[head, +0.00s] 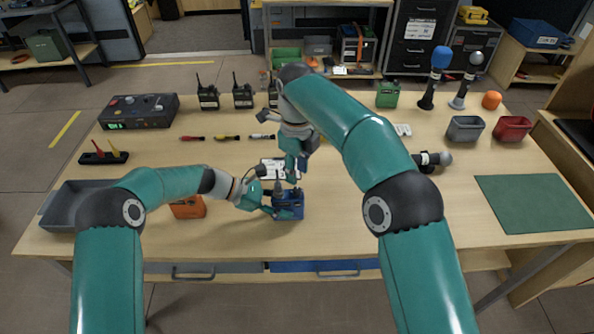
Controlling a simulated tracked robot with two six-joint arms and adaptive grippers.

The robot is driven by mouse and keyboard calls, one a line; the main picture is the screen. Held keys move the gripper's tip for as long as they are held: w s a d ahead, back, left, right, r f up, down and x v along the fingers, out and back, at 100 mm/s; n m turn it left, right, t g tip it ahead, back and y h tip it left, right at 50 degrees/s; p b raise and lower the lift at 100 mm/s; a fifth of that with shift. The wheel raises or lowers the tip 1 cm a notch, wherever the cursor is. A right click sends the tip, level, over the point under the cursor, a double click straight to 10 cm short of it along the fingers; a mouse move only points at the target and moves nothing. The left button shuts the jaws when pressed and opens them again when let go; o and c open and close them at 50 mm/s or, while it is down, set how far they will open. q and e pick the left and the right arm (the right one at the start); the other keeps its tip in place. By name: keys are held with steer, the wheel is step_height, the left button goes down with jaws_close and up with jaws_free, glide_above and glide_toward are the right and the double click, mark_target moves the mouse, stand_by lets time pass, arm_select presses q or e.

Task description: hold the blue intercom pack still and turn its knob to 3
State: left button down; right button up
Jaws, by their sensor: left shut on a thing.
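The blue intercom pack (293,208) stands near the front middle of the table. My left gripper (272,207) reaches it from the left and is shut on its left side. My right gripper (292,178) points down from above, over the top of the pack. Its fingers are small and overlap the pack's top, so I cannot tell whether they are open or touch the knob. The knob and its scale are too small and covered to read.
An orange pack (188,208) stands left of the blue one, beside a grey bin (62,200). A white printed card (268,169) lies behind. Screwdrivers (227,138) and radios (243,95) are farther back. A green mat (530,204) lies at right.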

arm_select(q)
steer(key=c, duration=0.6)
jaws_free()
